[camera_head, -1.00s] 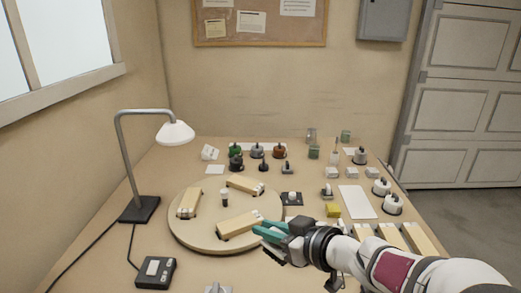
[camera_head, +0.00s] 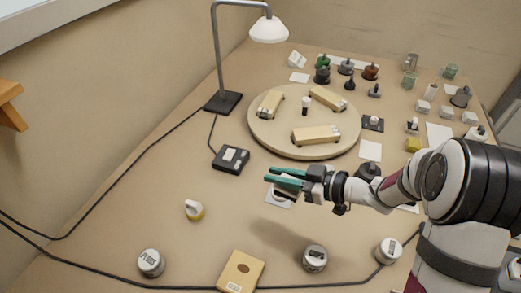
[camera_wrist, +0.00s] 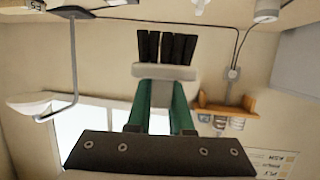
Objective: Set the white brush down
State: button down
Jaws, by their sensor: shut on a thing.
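The white brush (camera_wrist: 150,71) shows in the wrist view as a pale body with several black bristle tufts, which point to the top of that picture. My gripper (camera_wrist: 163,82) is shut on its pale body between two green fingers. In the head view my gripper (camera_head: 271,184) reaches in from the right, over the bench in front of the round turntable. I cannot clearly pick out the brush from the fingers there. A white card (camera_head: 284,204) shows just below the fingers, partly covered, and I cannot tell the gap between them.
The turntable (camera_head: 262,140) carries several tan blocks. A dark control box (camera_head: 231,159) lies left of my gripper.

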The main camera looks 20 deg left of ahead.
jog(key=s+a+f, duration=0.2)
jog(key=a+f, duration=0.2)
jog(key=f, duration=0.1)
jog(key=s+a+f+n+g, duration=0.1)
jog(key=s+a+f, duration=0.1)
jog(key=a+f, duration=0.3)
jog(key=s+a+f+n+g, duration=0.1)
jog(key=s+a+f, duration=0.1)
jog(key=a+f, duration=0.3)
jog(key=shift+a, duration=0.2)
jog(key=shift+f, duration=0.6)
jog(key=c, duration=0.8)
grip_release()
